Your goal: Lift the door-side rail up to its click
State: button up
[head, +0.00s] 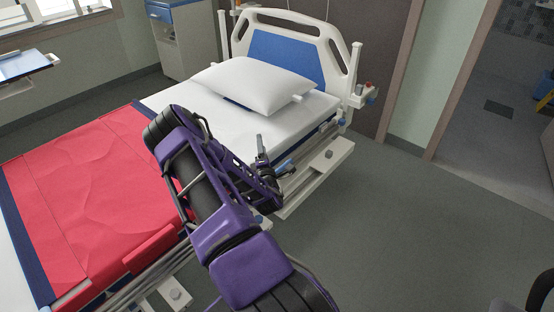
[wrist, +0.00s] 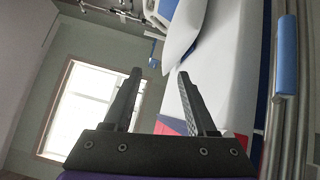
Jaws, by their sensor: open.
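The door-side rail (head: 145,284) runs low along the near right side of the bed, as grey bars at or below mattress height. My arm hides its middle. In the wrist view the rail's long grey bars (wrist: 298,130) stand at the right edge, with a blue grip piece (wrist: 287,55) on them. My gripper (wrist: 159,73) is open, with nothing between its two dark fingers. The rail lies to the right of the fingers there, apart from them. In the head view my gripper (head: 275,158) is over the bed's door-side edge, partly hidden by my purple arm.
The bed carries a white pillow (head: 258,84) and a red cover (head: 85,190). A white and blue headboard (head: 285,52) stands at its far end. A bedside cabinet (head: 187,38) is beyond it. Grey floor (head: 410,230) is clear on the right, towards the doorway.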

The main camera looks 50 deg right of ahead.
aim_at(282, 170)
jog(key=s+a+f+m+g, duration=0.1)
jog(key=s+a+f+g, duration=0.15)
jog(key=s+f, duration=1.1)
jog(key=shift+y, duration=0.3)
jog(key=b+x, duration=0.2)
jog(key=x, duration=1.5)
jog(key=shift+w+f, duration=0.2)
jog(key=shift+w, duration=0.1)
grip_shut()
